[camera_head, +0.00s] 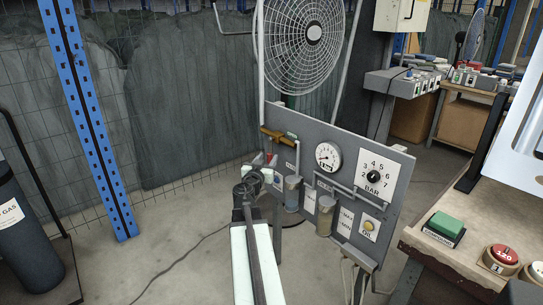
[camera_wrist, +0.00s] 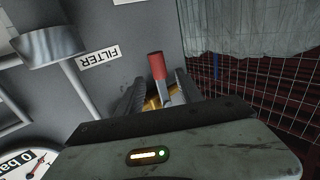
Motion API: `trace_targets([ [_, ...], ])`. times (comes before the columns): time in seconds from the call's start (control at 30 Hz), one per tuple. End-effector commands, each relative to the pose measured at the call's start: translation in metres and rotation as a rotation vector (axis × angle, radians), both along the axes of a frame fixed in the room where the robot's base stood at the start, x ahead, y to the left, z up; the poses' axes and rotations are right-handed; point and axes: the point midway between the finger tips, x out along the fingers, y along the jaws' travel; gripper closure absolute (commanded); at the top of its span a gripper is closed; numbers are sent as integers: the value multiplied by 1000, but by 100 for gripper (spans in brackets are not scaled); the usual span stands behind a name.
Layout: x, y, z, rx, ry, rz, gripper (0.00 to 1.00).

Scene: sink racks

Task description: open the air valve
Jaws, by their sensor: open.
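The air valve's red-tipped lever (camera_wrist: 157,68) points up in the wrist view, with a metal lower part and a brass body (camera_wrist: 151,103) below it. In the head view a bit of the red lever (camera_head: 269,157) shows at the panel's left edge, just behind my gripper. My gripper (camera_wrist: 160,80) is open, with one dark finger on each side of the valve. Whether either finger touches the lever is not clear. In the head view my gripper (camera_head: 261,174) is at the left end of the panel, and the valve body is mostly hidden.
The grey panel (camera_head: 398,178) carries a pressure gauge (camera_head: 328,156), a BAR dial (camera_head: 374,175), filter cups and pipes. A FILTER label (camera_wrist: 99,57) is left of the valve. A fan (camera_head: 303,40) stands behind. A bench with buttons (camera_head: 444,226) is at right.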

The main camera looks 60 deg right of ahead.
Motion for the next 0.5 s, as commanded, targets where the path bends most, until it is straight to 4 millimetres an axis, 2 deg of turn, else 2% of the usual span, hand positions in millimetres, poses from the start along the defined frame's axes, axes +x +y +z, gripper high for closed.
trace_targets([
  [0.03, 4, -13, 0, 0, 0, -2, 57],
  [0.1, 8, -26, 0, 0, 0, -3, 57],
  [0.2, 11, -37, 0, 0, 0, -1, 57],
  [0.47, 10, -39, 0, 1, 0, -2, 57],
  [0.5, 10, -39, 0, 1, 0, -2, 68],
])
